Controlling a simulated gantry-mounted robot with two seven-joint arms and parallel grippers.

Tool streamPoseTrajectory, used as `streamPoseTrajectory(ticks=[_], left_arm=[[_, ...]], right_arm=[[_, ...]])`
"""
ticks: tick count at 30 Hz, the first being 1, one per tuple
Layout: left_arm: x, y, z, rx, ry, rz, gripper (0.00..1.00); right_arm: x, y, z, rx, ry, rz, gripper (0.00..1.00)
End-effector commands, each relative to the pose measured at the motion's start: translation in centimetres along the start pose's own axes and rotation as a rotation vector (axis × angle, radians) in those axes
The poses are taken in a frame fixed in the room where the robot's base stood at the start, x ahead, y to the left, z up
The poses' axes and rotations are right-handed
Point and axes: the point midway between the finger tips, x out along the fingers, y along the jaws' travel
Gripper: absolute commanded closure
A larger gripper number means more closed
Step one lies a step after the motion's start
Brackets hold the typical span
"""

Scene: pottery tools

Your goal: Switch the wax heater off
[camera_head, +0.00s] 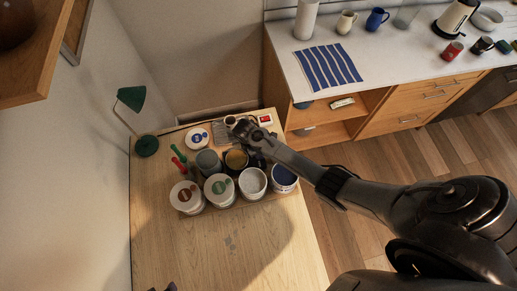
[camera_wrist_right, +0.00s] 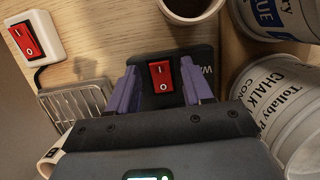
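The right wrist view shows a dark block (camera_wrist_right: 205,72) bearing a red rocker switch (camera_wrist_right: 160,76) marked "I" and "O"; a letter "W" shows on the block, so it appears to be the wax heater. I cannot tell which side of the rocker is pressed. My right gripper (camera_wrist_right: 160,66) is open, its purple fingers on either side of this switch; contact is unclear. In the head view my right gripper (camera_head: 245,130) reaches over the back of the wooden table and largely hides the block. Only dark tips of what seems my left gripper (camera_head: 168,287) show at the bottom edge.
A white box with another red switch (camera_wrist_right: 27,37) sits beside a wire rack (camera_wrist_right: 78,104). A cup of dark liquid (camera_wrist_right: 190,8) and paint tins (camera_wrist_right: 285,100) crowd the block. A green lamp (camera_head: 132,98) stands back left. The table's front (camera_head: 235,245) is clear.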

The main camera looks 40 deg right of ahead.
Motion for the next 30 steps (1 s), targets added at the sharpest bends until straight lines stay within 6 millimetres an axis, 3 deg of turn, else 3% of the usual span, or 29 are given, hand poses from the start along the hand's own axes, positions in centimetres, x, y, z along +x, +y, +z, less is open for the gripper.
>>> streamPoseTrajectory(ticks=[13,30], left_arm=[[0.0,-0.3,0.1,0.011,-0.002,-0.009,0.57],[0.4,-0.1,0.2,0.006,-0.001,-0.005,0.57]], right_arm=[[-1.0,0.1,0.0,0.001,0.001,0.001,0.49],[-9.5,0.0,-0.1,0.000,0.002,0.001,0.49]])
